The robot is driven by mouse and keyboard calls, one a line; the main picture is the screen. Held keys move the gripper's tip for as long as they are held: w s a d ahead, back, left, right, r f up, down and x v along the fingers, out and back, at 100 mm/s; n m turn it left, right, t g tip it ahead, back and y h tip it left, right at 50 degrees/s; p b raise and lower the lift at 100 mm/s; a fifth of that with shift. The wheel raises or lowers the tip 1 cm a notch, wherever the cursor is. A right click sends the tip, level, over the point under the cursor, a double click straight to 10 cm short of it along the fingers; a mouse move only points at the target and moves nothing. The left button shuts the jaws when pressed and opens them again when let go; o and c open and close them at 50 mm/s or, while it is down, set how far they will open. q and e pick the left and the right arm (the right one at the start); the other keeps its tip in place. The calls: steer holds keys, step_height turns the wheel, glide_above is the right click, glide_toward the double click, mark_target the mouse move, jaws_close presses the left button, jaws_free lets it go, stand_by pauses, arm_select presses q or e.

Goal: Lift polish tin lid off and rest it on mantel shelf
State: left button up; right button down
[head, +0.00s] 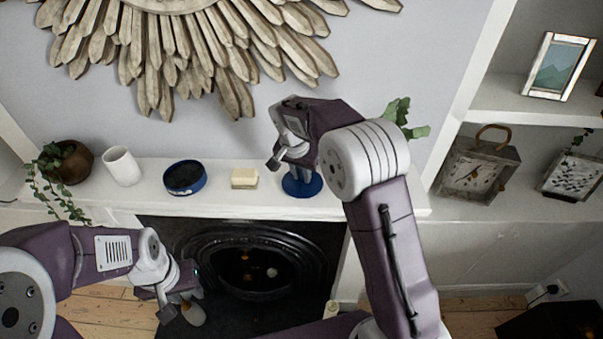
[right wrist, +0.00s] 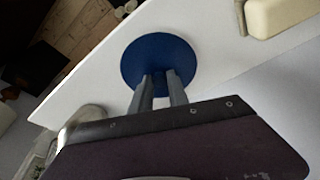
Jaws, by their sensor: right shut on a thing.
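The round blue polish tin (head: 186,190) stands uncovered on the white mantel shelf (head: 270,203), dark polish showing inside. Its blue lid (head: 302,188) is further right, at the shelf's right part, under my right gripper (head: 290,166). In the right wrist view the lid (right wrist: 150,55) is a flat blue disc over the white shelf (right wrist: 85,95). My right gripper's fingers (right wrist: 158,82) are shut on it near its middle. I cannot tell whether the lid touches the shelf. My left gripper (head: 180,312) hangs low before the fireplace, fingers apart and empty.
A cream block (head: 244,178) lies between tin and lid. A white cup (head: 122,167) and a potted trailing plant (head: 72,163) stand left of the tin. A leafy plant (head: 400,117) is partly hidden behind my right arm. A clock (head: 475,172) sits in the right alcove.

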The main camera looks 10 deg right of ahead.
steer(key=shift+f, duration=0.15)
steer(key=c, duration=1.7)
jaws_free()
steer(key=o, duration=0.5)
steer(key=b+v, duration=0.2)
steer(key=v, duration=0.7)
steer(key=shift+a, duration=0.1)
